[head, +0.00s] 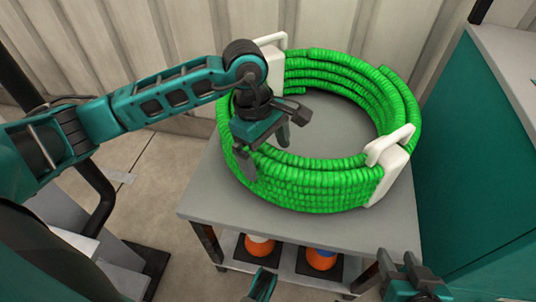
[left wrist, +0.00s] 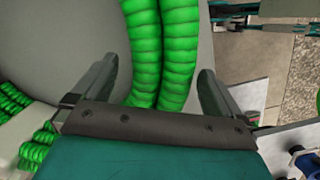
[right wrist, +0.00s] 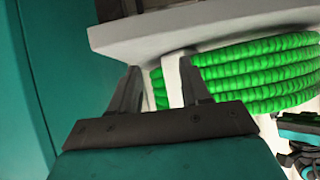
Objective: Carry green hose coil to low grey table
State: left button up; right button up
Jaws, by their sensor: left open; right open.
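The green hose coil (head: 310,190) lies flat on a grey table (head: 300,228), with a white handle block at its far left (head: 272,65) and another at its near right (head: 392,175). My left gripper (head: 265,148) is open over the coil's left side. In the left wrist view, hose strands (left wrist: 162,45) run between its parted fingers, without visible gripping. My right gripper (head: 408,268) is open, low and in front of the table's right corner. In the right wrist view, the white handle block (right wrist: 174,78) and hose (right wrist: 260,75) show beyond its fingers. I cannot tell whether this is the low grey table.
A lower shelf holds orange objects on dark bases, one left (head: 259,246) and one right (head: 321,259). A teal cabinet (head: 475,150) stands close on the right. A ribbed wall (head: 200,35) is behind. Open floor (head: 160,195) lies left of the table.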

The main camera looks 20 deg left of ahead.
pick_arm(q)
jog(key=r, duration=0.3)
jog(key=a+r+p, duration=0.1)
jog(key=r, duration=0.1)
jog(key=r+p, duration=0.1)
jog(key=r, duration=0.2)
jog(key=shift+a+r, duration=0.4)
jog(key=shift+r, duration=0.55)
pick_arm(e)
jog(key=shift+s+d+r, duration=0.2)
jog(key=shift+d+r, duration=0.15)
jog(key=shift+d, duration=0.15)
jog(key=shift+r, duration=0.1)
